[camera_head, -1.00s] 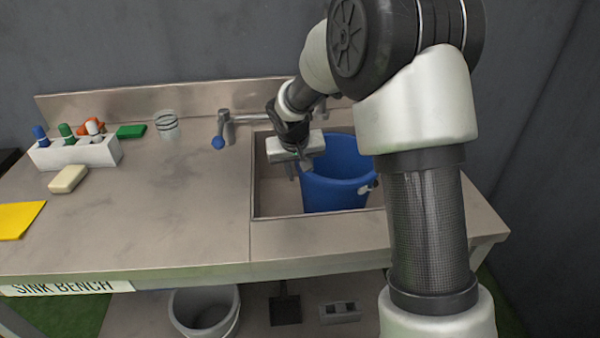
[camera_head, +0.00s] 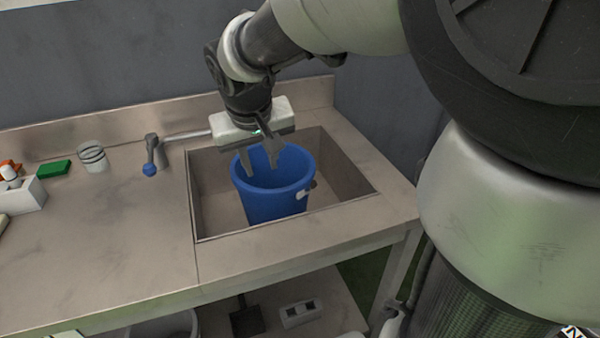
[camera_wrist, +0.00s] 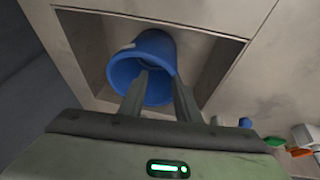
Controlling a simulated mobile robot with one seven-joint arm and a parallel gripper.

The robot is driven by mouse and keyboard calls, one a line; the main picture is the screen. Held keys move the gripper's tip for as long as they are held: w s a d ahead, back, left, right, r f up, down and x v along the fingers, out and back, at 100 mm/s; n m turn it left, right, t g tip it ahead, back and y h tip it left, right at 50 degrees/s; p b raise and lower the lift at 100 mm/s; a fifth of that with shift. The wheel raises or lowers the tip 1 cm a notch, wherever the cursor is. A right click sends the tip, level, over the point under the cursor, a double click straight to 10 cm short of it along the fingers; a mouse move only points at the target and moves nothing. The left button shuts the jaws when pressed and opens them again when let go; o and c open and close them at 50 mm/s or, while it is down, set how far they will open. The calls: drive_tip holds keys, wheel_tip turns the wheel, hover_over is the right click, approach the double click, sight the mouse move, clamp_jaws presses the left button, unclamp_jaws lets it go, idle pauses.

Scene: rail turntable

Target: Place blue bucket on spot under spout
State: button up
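The blue bucket (camera_head: 272,203) stands upright in the sink basin (camera_head: 345,180), with a small pale tab on its side. It also shows in the wrist view (camera_wrist: 118,72), its mouth facing the camera. My gripper (camera_head: 262,168) is over the back of the bucket's mouth, pointing down. In the wrist view its two fingers (camera_wrist: 161,75) are apart and overlap the mouth, with no object visibly clamped between them. I cannot tell whether they touch the rim. The spout (camera_head: 190,135) runs right from the tap towards the basin, its end hidden behind my gripper. No marked spot shows.
The blue-tipped tap handle (camera_head: 150,168) stands left of the basin. A clear cup (camera_head: 93,158), a green sponge (camera_head: 53,169) and a white holder (camera_head: 22,195) are farther left. The counter between is bare. A grey block (camera_head: 300,313) lies on the lower shelf.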

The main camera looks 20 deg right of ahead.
drive_tip(key=s+d+r, duration=0.1)
drive_tip(key=s, duration=0.8)
drive_tip(key=s+d+r+t+y, duration=0.1)
drive_tip(key=s, duration=0.8)
drive_tip(key=shift+s+r, duration=0.2)
drive_tip(key=shift+r, duration=0.15)
drive_tip(key=shift+d, duration=0.15)
